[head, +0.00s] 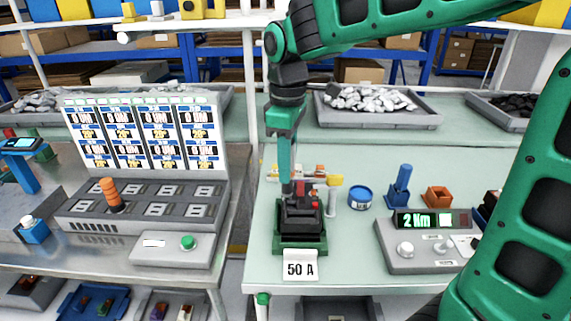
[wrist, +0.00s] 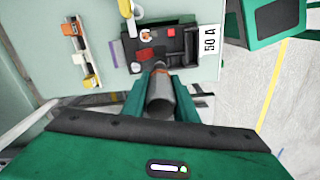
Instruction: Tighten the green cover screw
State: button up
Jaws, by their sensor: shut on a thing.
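A black breaker (head: 303,222) with red parts sits in a green holder (head: 288,249) at the front of the right table. It also shows in the wrist view (wrist: 178,44). My gripper (head: 287,188) points down just above the breaker's back left part. In the wrist view my gripper (wrist: 161,88) is shut on a grey cylindrical tool (wrist: 160,98). The tool's tip reaches the breaker's edge; I cannot tell whether it touches. No green cover screw can be made out; the tool and fingers may hide it.
A grey post (head: 331,201), a blue tin (head: 360,197) and a control box (head: 427,243) stand to the right. A test panel (head: 150,145) is on the left table. A rack with orange pieces (wrist: 85,55) lies behind.

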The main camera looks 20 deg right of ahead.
jog(key=shift+f, duration=0.7)
dwell(1.6)
dwell(1.0)
jog(key=shift+r, duration=3.05)
